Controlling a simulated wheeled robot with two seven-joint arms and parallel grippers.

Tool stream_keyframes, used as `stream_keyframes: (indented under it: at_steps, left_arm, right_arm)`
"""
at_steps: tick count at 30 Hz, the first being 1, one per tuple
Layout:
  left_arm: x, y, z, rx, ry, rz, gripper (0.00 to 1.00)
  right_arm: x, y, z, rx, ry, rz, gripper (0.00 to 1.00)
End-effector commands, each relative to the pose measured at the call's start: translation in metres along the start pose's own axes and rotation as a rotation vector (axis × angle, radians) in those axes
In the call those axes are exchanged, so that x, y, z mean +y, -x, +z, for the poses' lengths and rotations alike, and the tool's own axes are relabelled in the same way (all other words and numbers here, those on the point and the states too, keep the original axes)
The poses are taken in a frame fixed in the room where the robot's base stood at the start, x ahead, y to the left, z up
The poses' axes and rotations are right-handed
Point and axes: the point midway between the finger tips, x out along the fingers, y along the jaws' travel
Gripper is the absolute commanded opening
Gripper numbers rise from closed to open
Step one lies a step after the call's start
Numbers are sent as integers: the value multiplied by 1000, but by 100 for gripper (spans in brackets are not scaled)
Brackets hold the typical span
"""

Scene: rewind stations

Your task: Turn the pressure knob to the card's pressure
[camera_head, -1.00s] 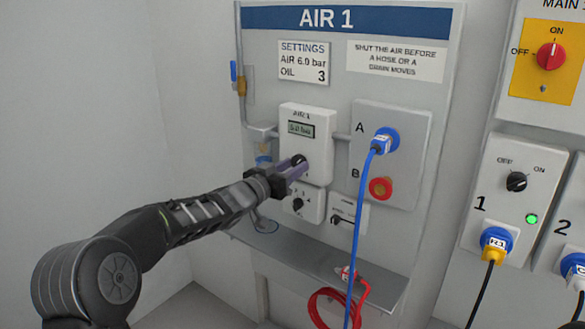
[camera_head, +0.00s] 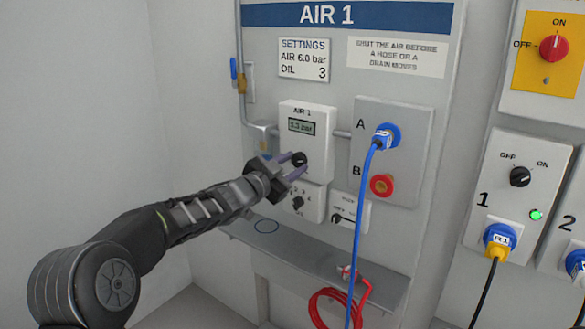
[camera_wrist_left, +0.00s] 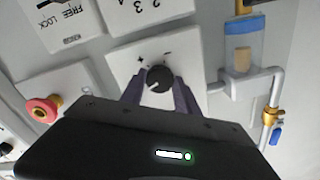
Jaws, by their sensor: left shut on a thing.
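The black pressure knob (camera_head: 299,158) is on the white AIR 1 unit (camera_head: 318,112), below its small display (camera_head: 301,126), which appears to read 5.3 bar. The settings card (camera_head: 303,60) reads AIR 6.0 bar and OIL 3. My left gripper (camera_head: 298,165) is at the knob, with one finger on each side, shut on it. In the left wrist view the knob (camera_wrist_left: 159,79) sits between the fingertips, with a white pointer mark and plus and minus signs near it. My right gripper is out of view.
A smaller dial (camera_head: 298,202) sits just below the knob. A blue hose (camera_head: 358,235) hangs from port A at right, above red port B (camera_head: 381,185).

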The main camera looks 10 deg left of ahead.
Motion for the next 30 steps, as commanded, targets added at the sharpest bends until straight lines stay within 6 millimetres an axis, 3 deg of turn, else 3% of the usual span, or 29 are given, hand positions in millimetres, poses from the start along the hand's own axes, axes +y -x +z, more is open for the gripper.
stream_keyframes:
  at_steps: [18,19,26,30]
  left_arm:
    - [0,0,0,-1,-66,1,0]
    - [0,0,0,-1,-66,1,40]
    - [0,0,0,-1,-65,1,58]
    - [0,0,0,-1,-65,0,59]
  right_arm:
    - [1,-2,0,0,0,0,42]
    - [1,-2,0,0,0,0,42]
    - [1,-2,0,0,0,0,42]
    - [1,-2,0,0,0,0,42]
